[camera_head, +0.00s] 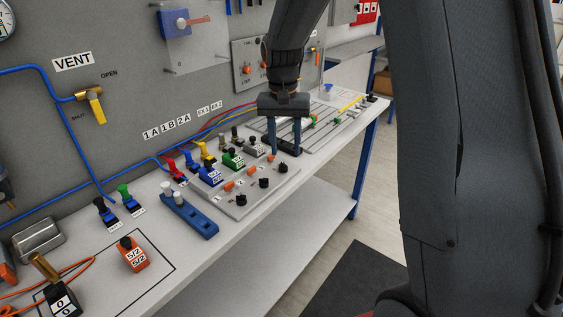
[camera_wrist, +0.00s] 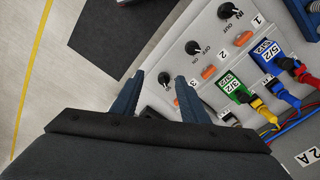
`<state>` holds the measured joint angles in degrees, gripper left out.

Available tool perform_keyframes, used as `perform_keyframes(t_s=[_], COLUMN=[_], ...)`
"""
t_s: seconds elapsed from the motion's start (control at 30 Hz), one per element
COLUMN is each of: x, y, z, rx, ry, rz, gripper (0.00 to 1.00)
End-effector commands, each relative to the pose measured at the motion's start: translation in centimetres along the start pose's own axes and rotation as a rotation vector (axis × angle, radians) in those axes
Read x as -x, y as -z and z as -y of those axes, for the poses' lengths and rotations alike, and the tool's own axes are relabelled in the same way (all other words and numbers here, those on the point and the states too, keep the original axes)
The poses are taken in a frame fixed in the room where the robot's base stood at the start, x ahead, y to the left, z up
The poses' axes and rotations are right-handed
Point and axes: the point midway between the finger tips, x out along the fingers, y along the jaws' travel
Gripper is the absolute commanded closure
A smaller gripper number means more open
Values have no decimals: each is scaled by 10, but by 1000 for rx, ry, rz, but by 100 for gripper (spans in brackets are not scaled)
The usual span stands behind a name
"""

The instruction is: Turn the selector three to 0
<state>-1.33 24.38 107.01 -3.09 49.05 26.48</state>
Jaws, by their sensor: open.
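Selector three is a small black knob (camera_wrist: 164,79) on the grey control panel (camera_head: 225,206); in the head view the knob (camera_head: 283,168) is the farthest of the row of three. Its pointer direction is too small to read. My gripper (camera_head: 284,153) points down above the panel's far end, its two blue-grey fingers apart and empty. In the wrist view the knob shows between the fingertips of the gripper (camera_wrist: 159,76). In the head view the fingertips appear just behind and above the knob; I cannot tell if they touch anything.
Selector two (camera_wrist: 192,47) and selector one (camera_wrist: 232,12) stand beside it, with orange lamps (camera_wrist: 208,71) along the row. Coloured valves (camera_head: 232,158) with hoses stand behind. A slotted plate (camera_head: 325,125) lies beyond.

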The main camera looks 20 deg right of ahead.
Motion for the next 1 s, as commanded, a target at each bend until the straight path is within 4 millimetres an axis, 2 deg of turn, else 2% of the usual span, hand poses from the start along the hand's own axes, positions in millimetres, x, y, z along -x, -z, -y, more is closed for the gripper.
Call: perform_keyframes(t_s=[0.03, 0.1, 0.23, 0.37, 0.7, 1.0], x=[-2, -1, -2, -15, -64, -77], y=[13, 24, 33, 33, 31, 32], z=[6, 11, 16, 16, 16, 16], rx=[-24, -53, -80, -83, -81, -81], ry=[-7, -15, -22, -24, -23, -22], rz=[5, 10, 16, 19, 18, 15], gripper=[59, 59, 59, 59, 59, 59])
